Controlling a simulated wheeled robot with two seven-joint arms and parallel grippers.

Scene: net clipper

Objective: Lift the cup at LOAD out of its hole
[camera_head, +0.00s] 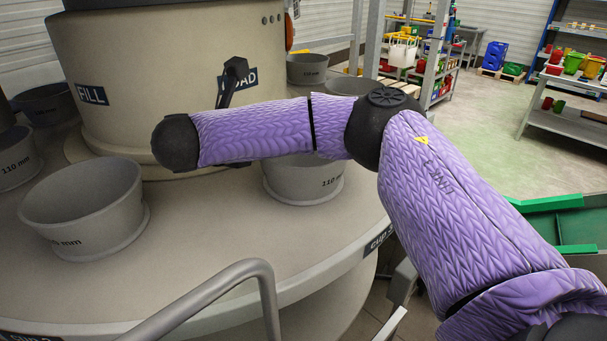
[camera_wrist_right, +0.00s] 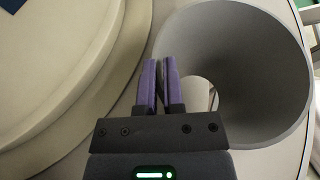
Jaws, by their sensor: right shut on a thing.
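The cup at LOAD (camera_head: 298,181) is grey, marked 110 mm, and stands upright in its ring on the round table, below the LOAD sign (camera_head: 248,78). My right forearm hides its upper part in the head view. In the right wrist view the cup (camera_wrist_right: 255,65) fills the right side, and I look into its open mouth. My right gripper (camera_wrist_right: 160,85) is shut on its wall, one purple finger on each side of it. The head view hides this gripper behind my forearm. My left gripper is not in view.
Another grey cup (camera_head: 84,205) stands to the left, and several more sit around the central column (camera_head: 165,60). A grey bent rail (camera_head: 215,292) rises at the table's front. A green bin (camera_head: 560,225) and shelves stand at the right.

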